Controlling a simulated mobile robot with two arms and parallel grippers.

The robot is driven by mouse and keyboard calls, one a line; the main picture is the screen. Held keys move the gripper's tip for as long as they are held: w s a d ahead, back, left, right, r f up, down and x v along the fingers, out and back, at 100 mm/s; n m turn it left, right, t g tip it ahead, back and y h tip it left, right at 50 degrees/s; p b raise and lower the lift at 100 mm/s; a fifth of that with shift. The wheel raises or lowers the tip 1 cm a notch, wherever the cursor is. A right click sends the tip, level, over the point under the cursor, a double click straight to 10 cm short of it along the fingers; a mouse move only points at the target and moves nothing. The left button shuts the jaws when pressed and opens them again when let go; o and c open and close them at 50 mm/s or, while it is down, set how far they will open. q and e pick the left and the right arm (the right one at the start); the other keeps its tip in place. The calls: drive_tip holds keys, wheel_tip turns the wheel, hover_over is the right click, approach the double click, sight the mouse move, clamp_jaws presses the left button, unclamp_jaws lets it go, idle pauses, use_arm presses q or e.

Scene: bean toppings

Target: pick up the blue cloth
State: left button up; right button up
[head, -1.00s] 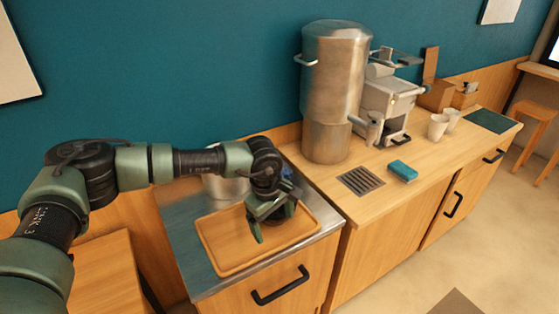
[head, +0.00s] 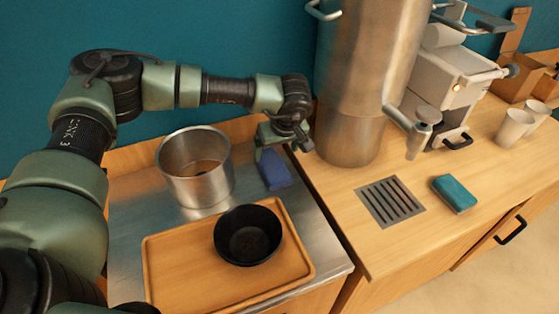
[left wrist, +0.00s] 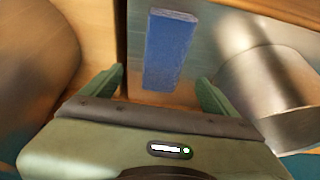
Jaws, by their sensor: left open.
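The blue cloth (head: 274,169) is a small dark blue block-like piece lying on the steel counter top, right of the pot. In the left wrist view the cloth (left wrist: 170,48) lies ahead of and between the fingers, apart from them. My left gripper (head: 279,147) is at the back of the steel top, near the cloth's far end. In the left wrist view my left gripper (left wrist: 160,85) is open and empty, with a green finger on each side. My right gripper is not in view.
A steel pot (head: 196,178) stands left of the cloth, and a tall steel urn (head: 350,90) stands to its right. A wooden tray (head: 170,265) with a black bowl (head: 247,236) is in front. A teal sponge (head: 454,193) lies beside a drain grate (head: 390,201).

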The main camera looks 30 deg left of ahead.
sight(271, 163)
use_arm(q)
drive_tip(key=shift+s+a+f+p, duration=0.2)
drive_tip(key=shift+a+f+p, duration=0.15)
drive_tip(key=shift+f, duration=0.2)
drive_tip(key=shift+s+a+f+p, duration=0.2)
drive_tip(key=shift+f+p, duration=0.1)
drive_tip(key=shift+f, duration=0.25)
drive_tip(key=x, duration=0.3)
drive_tip(key=shift+w+d+p, duration=0.15)
drive_tip(key=shift+w+p, duration=0.1)
drive_tip(key=shift+p, duration=0.15)
drive_tip(key=shift+w+a+f, duration=0.2)
drive_tip(key=shift+f, duration=0.45)
drive_tip(key=shift+c, duration=1.2)
drive_tip(key=c, duration=1.2)
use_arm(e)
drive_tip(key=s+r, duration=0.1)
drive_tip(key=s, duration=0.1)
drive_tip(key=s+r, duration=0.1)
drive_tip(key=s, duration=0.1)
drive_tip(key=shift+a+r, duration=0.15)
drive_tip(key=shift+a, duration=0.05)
use_arm(q)
drive_tip(key=shift+r, duration=0.15)
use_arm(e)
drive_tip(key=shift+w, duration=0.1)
